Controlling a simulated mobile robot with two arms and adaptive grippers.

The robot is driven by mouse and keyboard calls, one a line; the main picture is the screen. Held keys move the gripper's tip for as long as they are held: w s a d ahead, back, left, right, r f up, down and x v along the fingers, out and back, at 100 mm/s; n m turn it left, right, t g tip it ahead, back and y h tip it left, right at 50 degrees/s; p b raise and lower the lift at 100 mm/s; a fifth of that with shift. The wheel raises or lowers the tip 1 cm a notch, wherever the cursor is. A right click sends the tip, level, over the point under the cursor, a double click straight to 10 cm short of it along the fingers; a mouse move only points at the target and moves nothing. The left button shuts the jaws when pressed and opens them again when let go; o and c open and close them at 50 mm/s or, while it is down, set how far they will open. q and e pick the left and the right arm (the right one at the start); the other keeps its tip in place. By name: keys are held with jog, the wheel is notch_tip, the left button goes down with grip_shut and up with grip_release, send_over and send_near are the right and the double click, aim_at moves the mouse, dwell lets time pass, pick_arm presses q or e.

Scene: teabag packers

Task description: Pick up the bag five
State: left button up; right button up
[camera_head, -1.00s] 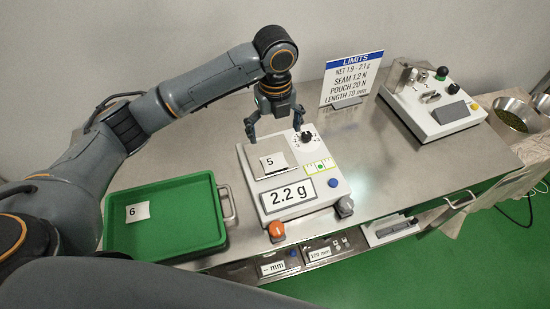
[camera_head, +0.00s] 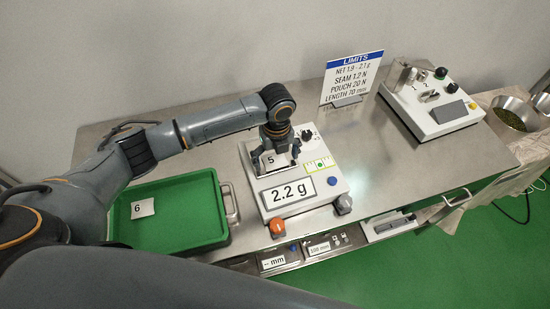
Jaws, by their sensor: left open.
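Bag five (camera_head: 268,160), a small white pouch marked 5, lies on the pan of the white weighing scale (camera_head: 328,205), whose display reads 2.2 g. My left gripper (camera_head: 276,164) points down over the scale pan, its fingers open on either side of the bag. Its body covers part of the pan and the bag's upper edge. I cannot tell whether the fingers touch the bag. My right gripper is not in view.
A green tray (camera_head: 180,243) with a bag marked 6 (camera_head: 144,208) stands left of the scale. A limits sign (camera_head: 350,78) stands behind, and a white tester (camera_head: 440,105) stands at the right. The steel table (camera_head: 390,170) is bare between scale and tester.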

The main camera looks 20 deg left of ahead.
pick_arm(q)
jog(key=c, duration=0.8)
jog(key=shift+o, duration=0.2)
jog(key=shift+r, duration=0.1)
